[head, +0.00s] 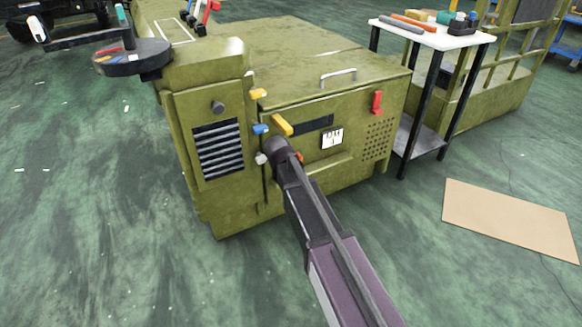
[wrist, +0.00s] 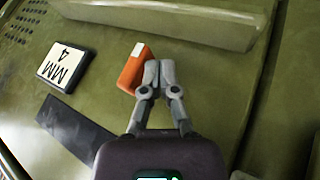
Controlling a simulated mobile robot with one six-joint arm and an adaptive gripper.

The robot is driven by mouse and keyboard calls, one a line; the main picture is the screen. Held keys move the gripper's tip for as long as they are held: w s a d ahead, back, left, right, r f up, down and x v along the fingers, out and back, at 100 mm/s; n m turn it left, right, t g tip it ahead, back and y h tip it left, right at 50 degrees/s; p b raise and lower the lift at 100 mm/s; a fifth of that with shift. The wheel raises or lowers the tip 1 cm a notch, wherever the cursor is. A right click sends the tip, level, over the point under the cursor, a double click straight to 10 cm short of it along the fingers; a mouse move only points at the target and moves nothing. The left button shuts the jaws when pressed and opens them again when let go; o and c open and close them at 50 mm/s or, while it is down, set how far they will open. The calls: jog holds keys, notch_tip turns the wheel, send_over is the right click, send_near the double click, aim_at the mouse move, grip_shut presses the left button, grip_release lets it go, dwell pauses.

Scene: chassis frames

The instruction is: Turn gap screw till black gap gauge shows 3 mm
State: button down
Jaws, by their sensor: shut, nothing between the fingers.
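The black-framed gap gauge (wrist: 65,68) is in the wrist view at upper left. Its white face reads 4 MM, upside down there. It also shows on the machine front in the head view (head: 332,138), too small to read. An orange block with a white end mark (wrist: 131,68), possibly the gap screw's handle, sits right of the gauge in the wrist view. My gripper (wrist: 158,76) is shut and empty, its fingertips close against the block's right side. I cannot tell whether they touch. In the head view my arm hides the fingers, and a bit of orange (head: 300,158) shows beside it.
The green machine has a yellow handle (head: 282,125), a red lever (head: 377,102), a blue knob (head: 261,129) and a dark slot (head: 313,124). A ledge (wrist: 175,20) juts out near my fingertips. A tool table (head: 436,38) stands right; cardboard (head: 512,217) lies on the floor.

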jog(key=shift+w+d+f+b, duration=0.1)
jog(key=shift+w+f+b, duration=0.2)
jog(key=shift+w+f, duration=0.15)
jog(key=shift+w+d+f+b, duration=0.25)
jog(key=shift+d+f+b, duration=0.15)
jog(key=shift+d, duration=0.1)
dwell(0.5)
